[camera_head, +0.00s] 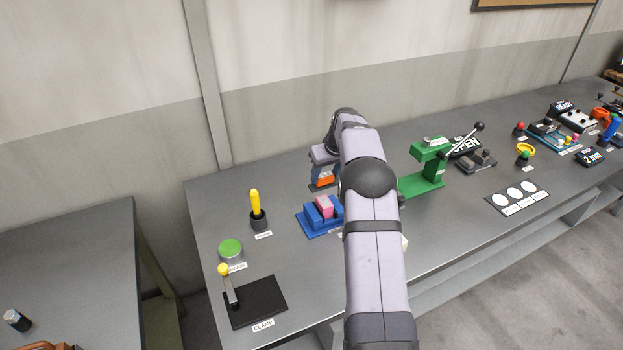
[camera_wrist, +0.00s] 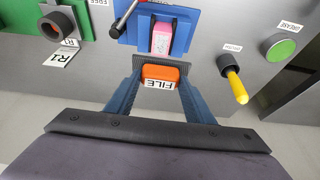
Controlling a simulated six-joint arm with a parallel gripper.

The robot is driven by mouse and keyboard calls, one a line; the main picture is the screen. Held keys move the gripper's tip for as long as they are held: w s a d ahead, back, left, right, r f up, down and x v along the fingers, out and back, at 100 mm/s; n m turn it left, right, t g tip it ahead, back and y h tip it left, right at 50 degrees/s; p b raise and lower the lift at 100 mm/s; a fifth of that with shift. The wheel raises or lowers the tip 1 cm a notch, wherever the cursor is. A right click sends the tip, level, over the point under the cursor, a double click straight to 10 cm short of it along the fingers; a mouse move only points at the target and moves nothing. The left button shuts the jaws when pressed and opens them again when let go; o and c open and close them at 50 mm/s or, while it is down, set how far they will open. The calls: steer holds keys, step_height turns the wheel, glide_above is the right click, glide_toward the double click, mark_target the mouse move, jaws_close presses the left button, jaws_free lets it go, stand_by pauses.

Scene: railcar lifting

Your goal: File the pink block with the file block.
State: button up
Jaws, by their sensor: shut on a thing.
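The pink block (camera_head: 325,206) sits in the blue vise (camera_head: 313,219) on the bench; in the wrist view the pink block (camera_wrist: 162,38) shows between the blue jaws of the vise (camera_wrist: 185,35). The orange file block (camera_wrist: 160,76), labelled FILE, is between the blue fingers of my gripper (camera_wrist: 160,85), which is shut on it. In the head view the file block (camera_head: 325,180) and my gripper (camera_head: 322,172) are just behind the vise. The file block is apart from the pink block in the wrist view. My arm hides part of the vise's right side.
A yellow-handled tool in a black holder (camera_head: 258,218), a green-topped grease tin (camera_head: 230,249) and a black clamp plate with a yellow-knobbed lever (camera_head: 258,302) stand to the left. A green press (camera_head: 428,168) stands right of my arm. Bare bench lies behind the vise.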

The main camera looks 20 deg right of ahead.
mark_target(323, 188)
steer(key=shift+w+d+r+p, duration=0.15)
steer(key=shift+d+r+p, duration=0.1)
steer(key=shift+d, duration=0.4)
steer(key=shift+w+d+r+p, duration=0.1)
steer(key=shift+d+p, duration=0.1)
steer(key=shift+d, duration=0.4)
steer(key=shift+f, duration=0.15)
steer(key=shift+f+b, duration=2.1)
steer(key=shift+f, duration=0.8)
steer(key=shift+f+b, duration=0.7)
steer(key=shift+f, duration=0.3)
steer(key=shift+a, duration=0.2)
steer(key=shift+a+r+b, duration=0.15)
steer(key=shift+a+b, duration=0.45)
steer(key=shift+a, duration=1.25)
steer(key=shift+f, duration=0.2)
steer(key=shift+s+d, duration=0.1)
